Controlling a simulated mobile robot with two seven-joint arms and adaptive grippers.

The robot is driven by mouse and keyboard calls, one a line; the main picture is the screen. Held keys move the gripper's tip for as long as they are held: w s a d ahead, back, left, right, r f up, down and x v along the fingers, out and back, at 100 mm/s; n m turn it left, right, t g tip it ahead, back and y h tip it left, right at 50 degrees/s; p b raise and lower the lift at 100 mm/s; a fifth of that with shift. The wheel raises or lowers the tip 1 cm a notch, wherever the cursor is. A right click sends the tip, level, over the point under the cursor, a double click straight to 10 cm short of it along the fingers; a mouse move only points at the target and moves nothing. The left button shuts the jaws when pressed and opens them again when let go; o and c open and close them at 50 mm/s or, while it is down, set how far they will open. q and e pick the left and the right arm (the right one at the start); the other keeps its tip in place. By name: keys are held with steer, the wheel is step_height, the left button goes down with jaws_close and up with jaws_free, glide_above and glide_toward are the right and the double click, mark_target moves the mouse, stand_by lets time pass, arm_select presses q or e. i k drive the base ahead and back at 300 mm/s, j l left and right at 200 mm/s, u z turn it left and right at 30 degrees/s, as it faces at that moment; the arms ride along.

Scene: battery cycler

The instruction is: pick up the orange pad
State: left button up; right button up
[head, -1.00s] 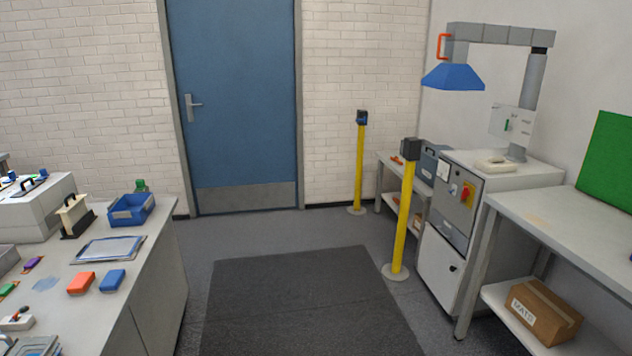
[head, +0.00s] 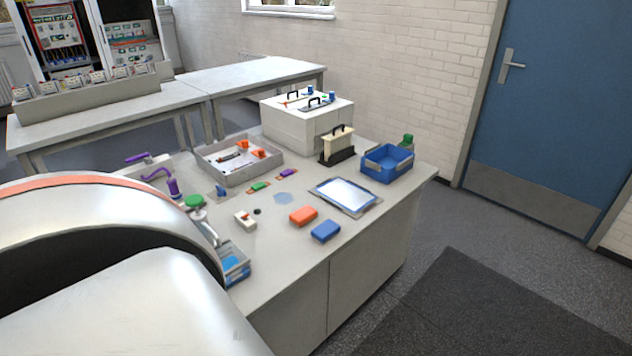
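The orange pad (head: 303,215) is a small rounded block lying flat on the grey-topped bench (head: 285,261) in the head view. A blue pad (head: 325,230) of similar shape lies just in front and to the right of it, close by. Neither of my grippers is in view. A large white and dark part of my own body fills the lower left and hides the near left end of the bench.
A framed white panel (head: 345,194), a blue bin (head: 387,164) and a grey tray (head: 240,171) stand behind the pads. A small white switch box (head: 245,220) is to the left. Dark floor matting (head: 440,318) lies clear at right.

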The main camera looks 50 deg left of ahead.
mark_target(300, 217)
steer(key=i+z, duration=0.3)
steer(key=i, duration=0.4)
steer(key=i+j+z, duration=0.25)
steer(key=i, duration=0.45)
steer(key=i+u, duration=0.15)
steer(key=u, duration=0.2)
steer(key=i+l+u, duration=0.15)
steer(key=u, duration=0.2)
steer(key=i+l+u, duration=0.15)
steer(key=u, duration=0.2)
